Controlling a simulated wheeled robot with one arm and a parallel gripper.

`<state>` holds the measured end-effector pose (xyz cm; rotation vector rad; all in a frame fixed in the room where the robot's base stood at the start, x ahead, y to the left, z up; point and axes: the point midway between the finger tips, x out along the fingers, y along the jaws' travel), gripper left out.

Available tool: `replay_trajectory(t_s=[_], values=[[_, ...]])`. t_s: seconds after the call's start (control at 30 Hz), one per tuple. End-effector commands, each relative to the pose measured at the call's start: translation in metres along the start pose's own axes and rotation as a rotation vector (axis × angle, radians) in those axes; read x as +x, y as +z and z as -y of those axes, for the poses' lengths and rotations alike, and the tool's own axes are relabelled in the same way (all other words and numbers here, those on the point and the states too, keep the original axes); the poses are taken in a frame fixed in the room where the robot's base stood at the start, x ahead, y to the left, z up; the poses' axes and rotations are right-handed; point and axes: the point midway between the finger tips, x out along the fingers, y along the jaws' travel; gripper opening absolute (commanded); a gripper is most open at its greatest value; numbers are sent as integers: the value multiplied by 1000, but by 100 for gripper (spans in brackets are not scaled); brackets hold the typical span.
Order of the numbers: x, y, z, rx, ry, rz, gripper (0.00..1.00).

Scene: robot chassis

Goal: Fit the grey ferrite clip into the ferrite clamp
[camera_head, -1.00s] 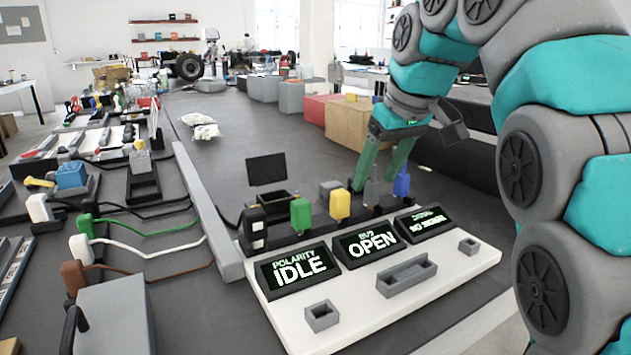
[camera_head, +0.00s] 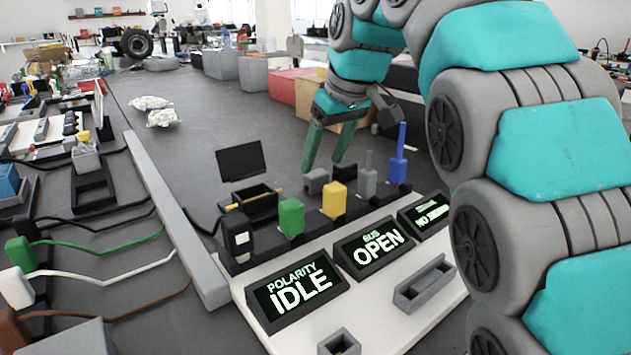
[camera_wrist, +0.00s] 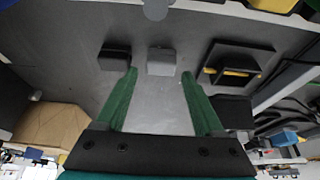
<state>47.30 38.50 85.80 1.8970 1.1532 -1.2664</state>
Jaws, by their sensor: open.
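A small grey block (camera_head: 316,181), which looks like the ferrite clip, sits behind the row of upright coloured connectors. In the wrist view a light grey block (camera_wrist: 161,62) lies just beyond and between my fingertips. My gripper (camera_head: 322,166) is open and empty, pointing down by the block; it also shows in the wrist view (camera_wrist: 158,77). A black box with a raised square lid (camera_head: 240,161), which looks like the ferrite clamp, stands left of the block with a yellow strip across it. In the wrist view the black box (camera_wrist: 238,62) is right of my fingers.
Green (camera_head: 291,217), yellow (camera_head: 335,200), grey (camera_head: 368,184) and blue (camera_head: 398,168) connectors stand close in front and to the right. The white panel (camera_head: 235,283) has displays reading IDLE and OPEN. A long grey bar (camera_head: 172,215) runs at the left. The dark table behind is mostly clear.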

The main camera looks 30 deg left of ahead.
Motion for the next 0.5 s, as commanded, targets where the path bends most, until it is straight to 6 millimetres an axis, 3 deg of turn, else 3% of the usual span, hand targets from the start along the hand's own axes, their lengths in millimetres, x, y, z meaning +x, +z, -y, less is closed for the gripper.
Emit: replay_trajectory(t_s=[0.33, 0.5], values=[[39, 2, 2, 1, -2, 4, 70], [47, 1, 2, 1, 0, 0, 70]])
